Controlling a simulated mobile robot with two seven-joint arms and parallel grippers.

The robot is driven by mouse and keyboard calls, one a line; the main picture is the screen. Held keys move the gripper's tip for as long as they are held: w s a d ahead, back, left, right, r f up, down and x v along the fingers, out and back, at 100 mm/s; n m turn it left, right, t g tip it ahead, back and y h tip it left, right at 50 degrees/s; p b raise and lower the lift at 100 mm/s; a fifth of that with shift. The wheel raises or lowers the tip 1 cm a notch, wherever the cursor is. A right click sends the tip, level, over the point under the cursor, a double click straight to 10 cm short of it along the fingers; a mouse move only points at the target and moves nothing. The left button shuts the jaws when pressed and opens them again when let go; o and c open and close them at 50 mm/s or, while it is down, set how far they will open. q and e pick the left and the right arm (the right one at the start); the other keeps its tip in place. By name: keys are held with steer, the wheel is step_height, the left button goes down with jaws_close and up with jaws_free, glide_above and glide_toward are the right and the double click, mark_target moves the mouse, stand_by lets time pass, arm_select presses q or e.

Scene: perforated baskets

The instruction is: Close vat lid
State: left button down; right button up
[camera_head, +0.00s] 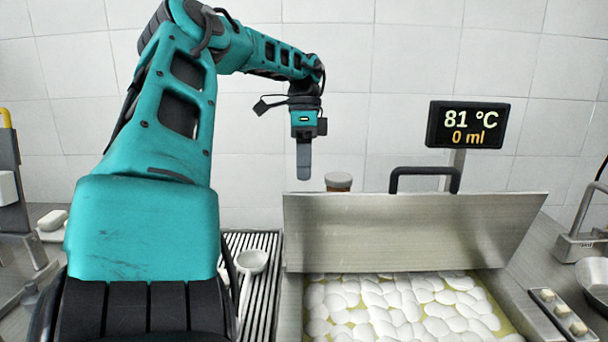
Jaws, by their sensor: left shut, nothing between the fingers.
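The vat is a metal box (532,318) at the lower right, holding many white oval pieces in yellowish liquid. Its metal lid (410,228) stands raised along the back part of the opening, tilted, leaving the front open to view. A black handle (424,172) sits at the lid's upper edge. My left gripper (304,160) hangs pointing down, to the left of the handle and above the lid's upper left corner in the picture. Its fingers are together and hold nothing; I see no contact with the lid. My right gripper is not in view.
A display (467,125) reading 81 °C and 0 ml stands behind the lid. A brown jar (338,181) stands behind the lid's left end. A white ladle (252,264) lies on the slatted rack (268,290) left of the vat. A metal bowl (594,275) is at the right.

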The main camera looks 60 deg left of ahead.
mark_target(304, 202)
arm_select(q)
steer(key=shift+s+d+f, duration=0.1)
steer(key=shift+s+d, duration=0.3)
steer(key=shift+d, duration=0.4)
steer(key=shift+s+d+f, duration=0.1)
steer(key=shift+s+d, duration=0.3)
steer(key=shift+d, duration=0.4)
steer(key=shift+f, duration=0.1)
